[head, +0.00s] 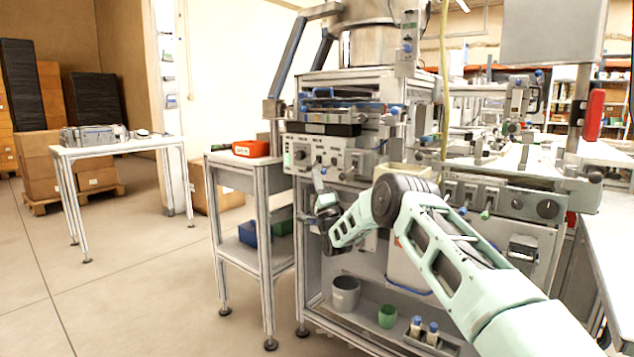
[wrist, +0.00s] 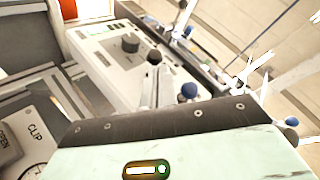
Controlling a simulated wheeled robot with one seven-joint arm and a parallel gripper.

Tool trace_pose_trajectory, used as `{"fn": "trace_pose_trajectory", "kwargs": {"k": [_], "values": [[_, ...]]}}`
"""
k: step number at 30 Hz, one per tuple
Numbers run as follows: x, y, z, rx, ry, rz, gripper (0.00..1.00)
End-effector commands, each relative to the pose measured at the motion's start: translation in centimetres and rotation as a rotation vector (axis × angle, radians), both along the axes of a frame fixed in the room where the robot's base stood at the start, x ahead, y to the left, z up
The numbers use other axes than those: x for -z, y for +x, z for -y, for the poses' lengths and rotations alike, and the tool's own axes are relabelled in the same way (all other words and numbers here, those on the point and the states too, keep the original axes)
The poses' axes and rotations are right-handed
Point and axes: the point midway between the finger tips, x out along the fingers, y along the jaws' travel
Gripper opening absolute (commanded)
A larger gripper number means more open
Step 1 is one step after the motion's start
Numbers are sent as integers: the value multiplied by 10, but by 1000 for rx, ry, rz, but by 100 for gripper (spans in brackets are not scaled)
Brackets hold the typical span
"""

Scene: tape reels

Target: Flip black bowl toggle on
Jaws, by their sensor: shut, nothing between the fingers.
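A pale control panel (head: 322,155) with dark knobs and small switches is on the front of the machine. It also shows in the wrist view (wrist: 112,62), with a black knob on it. I cannot tell which small part is the black bowl toggle, or its position. My gripper (head: 318,178) is just below the panel in the head view, shut and empty. In the wrist view its narrow grey fingers (wrist: 154,75) appear beside the panel, near the black knob; I cannot tell whether they touch anything.
A grey stand holds an orange-red box (head: 251,148) left of the machine. A lower panel (head: 500,205) with levers and knobs is to the right, behind my arm. A grey cup (head: 346,293) and a green cup (head: 387,316) are on the bottom shelf.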

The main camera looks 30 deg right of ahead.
Motion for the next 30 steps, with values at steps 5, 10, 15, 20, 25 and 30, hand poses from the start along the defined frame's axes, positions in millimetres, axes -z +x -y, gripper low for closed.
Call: {"fn": "trace_pose_trajectory", "kwargs": {"k": [5,10,15,20,25,30], "values": [[-2,-1,-1,0,0,1,0],[-5,-1,-3,-1,-1,1,0],[-11,-2,-6,0,-2,1,0],[-27,-4,-12,-4,153,-54,0],[-37,-6,-14,-3,415,-149,0],[-29,-5,-13,0,409,-150,0]]}}
